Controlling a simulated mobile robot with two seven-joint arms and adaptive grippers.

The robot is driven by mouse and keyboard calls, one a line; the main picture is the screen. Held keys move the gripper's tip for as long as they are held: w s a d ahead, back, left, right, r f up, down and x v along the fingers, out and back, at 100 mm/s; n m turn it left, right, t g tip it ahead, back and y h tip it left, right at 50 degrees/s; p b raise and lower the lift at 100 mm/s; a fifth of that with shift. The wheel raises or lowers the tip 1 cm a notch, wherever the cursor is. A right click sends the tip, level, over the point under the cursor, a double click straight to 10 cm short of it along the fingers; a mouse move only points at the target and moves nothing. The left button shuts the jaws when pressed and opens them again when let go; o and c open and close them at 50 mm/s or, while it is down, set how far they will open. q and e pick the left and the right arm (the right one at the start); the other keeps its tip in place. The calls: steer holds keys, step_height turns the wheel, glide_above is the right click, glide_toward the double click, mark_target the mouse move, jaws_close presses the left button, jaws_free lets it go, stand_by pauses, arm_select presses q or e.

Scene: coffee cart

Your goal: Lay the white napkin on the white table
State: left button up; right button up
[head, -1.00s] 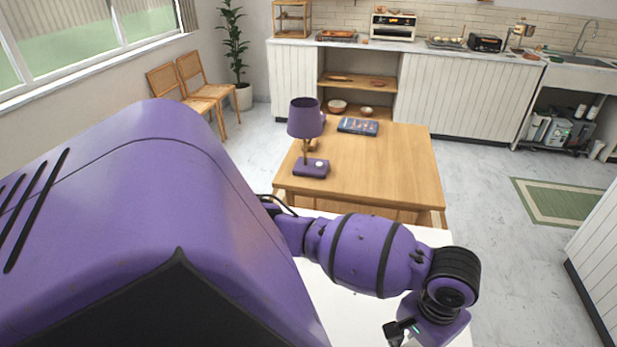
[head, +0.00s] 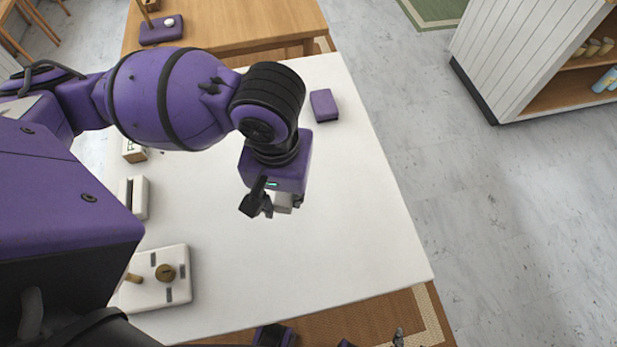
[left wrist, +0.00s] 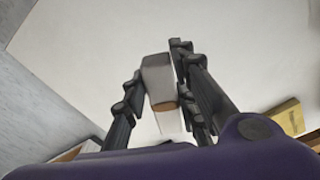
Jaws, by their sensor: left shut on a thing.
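My left gripper (head: 272,206) is over the middle of the white table (head: 330,235), fingers pointing down. A gap to the tabletop cannot be judged surely. I cannot make out my right gripper.
A purple block (head: 324,105) lies near the table's far right edge. A white box with brown knobs (head: 160,278), a slotted white object (head: 136,196) and a small lettered box (head: 134,150) stand along the left. The right half is mostly bare. A wooden table (head: 235,28) stands behind.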

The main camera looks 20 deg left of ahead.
mark_target(309, 194)
arm_select(q)
steer(key=w+f+b, duration=0.1)
steer(key=b, duration=0.1)
steer(key=w+b, duration=0.1)
steer(key=b, duration=0.1)
steer(key=shift+w+d+f+b, duration=0.3)
steer(key=shift+d+f+b, duration=0.05)
steer(key=w+f+b, duration=0.1)
steer(key=w+f, duration=0.1)
steer(key=w+d+f, duration=0.1)
steer(key=w+f, duration=0.1)
steer(key=shift+b, duration=0.4)
steer(key=shift+w+d+f, duration=0.1)
steer(key=shift+w+f, duration=0.15)
steer(key=f, duration=0.1)
steer(key=f+b, duration=0.1)
steer(key=f, duration=0.1)
steer(key=shift+w+f, duration=0.25)
steer(key=shift+f, duration=0.15)
steer(key=shift+r, duration=0.1)
arm_select(e)
step_height(309, 194, down, 8)
steer(key=a, duration=0.1)
steer(key=shift+s+a+r, duration=0.15)
steer(key=shift+a+r, duration=0.1)
steer(key=shift+a, duration=0.1)
